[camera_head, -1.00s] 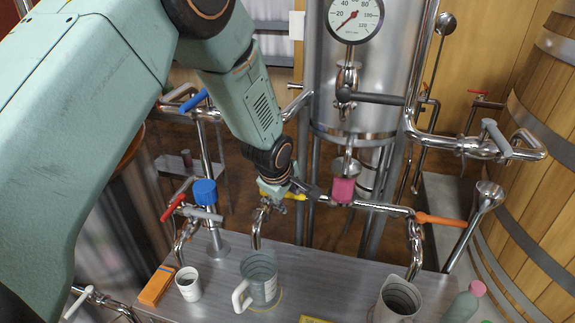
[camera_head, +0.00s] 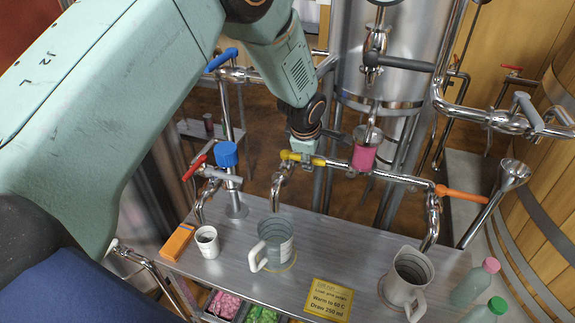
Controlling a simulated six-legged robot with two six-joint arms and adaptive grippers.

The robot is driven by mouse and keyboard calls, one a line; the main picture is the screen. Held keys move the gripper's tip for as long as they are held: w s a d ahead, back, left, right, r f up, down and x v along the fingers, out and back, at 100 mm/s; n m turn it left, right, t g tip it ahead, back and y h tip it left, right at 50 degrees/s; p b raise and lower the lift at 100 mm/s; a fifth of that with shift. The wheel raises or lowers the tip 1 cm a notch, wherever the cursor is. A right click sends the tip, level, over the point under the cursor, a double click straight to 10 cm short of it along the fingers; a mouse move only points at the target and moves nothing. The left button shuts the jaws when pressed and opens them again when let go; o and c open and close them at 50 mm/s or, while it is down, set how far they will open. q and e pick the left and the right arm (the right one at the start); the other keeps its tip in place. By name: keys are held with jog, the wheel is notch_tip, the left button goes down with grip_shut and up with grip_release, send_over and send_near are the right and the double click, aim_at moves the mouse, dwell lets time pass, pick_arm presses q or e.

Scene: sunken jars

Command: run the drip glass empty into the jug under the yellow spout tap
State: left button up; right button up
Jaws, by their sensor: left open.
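The drip glass (camera_head: 365,152) is a small pink-filled cylinder on the pipe below the steel tank. The yellow tap lever (camera_head: 304,159) is left of it, roughly in line with the pipe, above a bent steel spout (camera_head: 282,181). The grey jug (camera_head: 275,241) with a pale handle stands upright on the bench below that spout. Its contents cannot be made out. My left gripper (camera_head: 304,148) is open, pointing down right at the yellow lever; its fingertips are partly hidden, and contact cannot be told. My right gripper is not in view.
A white cup (camera_head: 207,241) and an orange box (camera_head: 177,242) stand left of the jug. A second jug (camera_head: 405,277) and two bottles (camera_head: 470,284) stand right. A yellow card (camera_head: 329,299) reads "Draw 250 ml". An orange lever (camera_head: 462,194) and a blue knob (camera_head: 227,154) flank the pipes.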

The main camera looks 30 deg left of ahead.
pick_arm(q)
jog(key=shift+b+x, duration=0.7)
jog(key=shift+x, duration=0.4)
jog(key=shift+f, duration=0.2)
jog(key=shift+d+f+b, duration=0.1)
jog(key=shift+b, duration=0.2)
jog(key=c, duration=0.6)
grip_shut()
